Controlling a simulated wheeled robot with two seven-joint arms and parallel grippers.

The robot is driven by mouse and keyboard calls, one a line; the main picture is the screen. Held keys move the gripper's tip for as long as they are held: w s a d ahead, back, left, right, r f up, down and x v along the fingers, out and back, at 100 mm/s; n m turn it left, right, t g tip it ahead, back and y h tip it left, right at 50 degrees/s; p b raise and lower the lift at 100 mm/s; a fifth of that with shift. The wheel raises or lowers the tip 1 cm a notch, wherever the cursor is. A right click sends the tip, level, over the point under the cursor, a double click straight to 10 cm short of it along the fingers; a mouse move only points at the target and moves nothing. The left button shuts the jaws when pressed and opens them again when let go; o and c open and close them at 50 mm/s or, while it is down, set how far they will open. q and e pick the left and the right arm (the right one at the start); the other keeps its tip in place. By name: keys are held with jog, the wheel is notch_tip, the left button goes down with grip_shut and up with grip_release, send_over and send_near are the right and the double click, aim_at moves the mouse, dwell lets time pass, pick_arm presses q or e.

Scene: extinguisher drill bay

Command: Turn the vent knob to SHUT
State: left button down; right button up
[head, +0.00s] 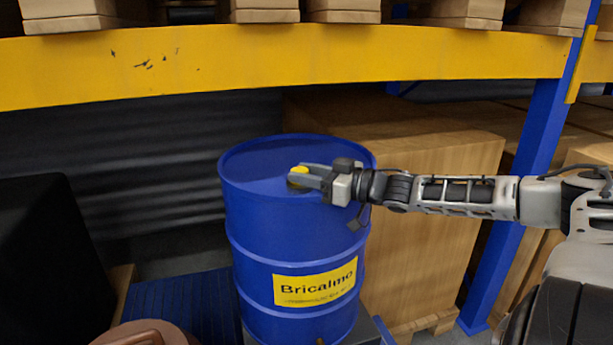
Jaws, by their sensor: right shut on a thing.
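The blue drum (285,225) stands upright in the middle of the head view, with a yellow Bricalmo label on its side. My right gripper (297,176) reaches in from the right, low over the lid, and is shut on the knob. Its fingers hide much of the knob, and I see no SHUT marking. My left gripper is not in view.
A yellow rack beam (270,62) crosses above the drum. A blue rack post (520,200) stands at the right. A large wooden box (430,230) is behind the drum. A black block (40,260) stands at the left. A brownish round object (120,335) shows at the bottom edge.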

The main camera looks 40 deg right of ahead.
jog(key=shift+f+n+y+b, duration=0.3)
jog(key=shift+f+b, duration=0.05)
jog(key=shift+b, duration=0.1)
jog(key=shift+d+r+g+y+b, duration=0.1)
jog(key=shift+g+y+b, duration=0.25)
jog(key=shift+b, duration=0.2)
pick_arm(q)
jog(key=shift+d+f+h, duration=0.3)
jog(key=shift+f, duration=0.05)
pick_arm(e)
jog(key=shift+r+n, duration=0.1)
jog(key=shift+n, duration=0.2)
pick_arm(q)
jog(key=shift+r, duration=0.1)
pick_arm(e)
jog(key=o, duration=1)
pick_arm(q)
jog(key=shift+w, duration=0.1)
pick_arm(e)
jog(key=shift+r, duration=0.1)
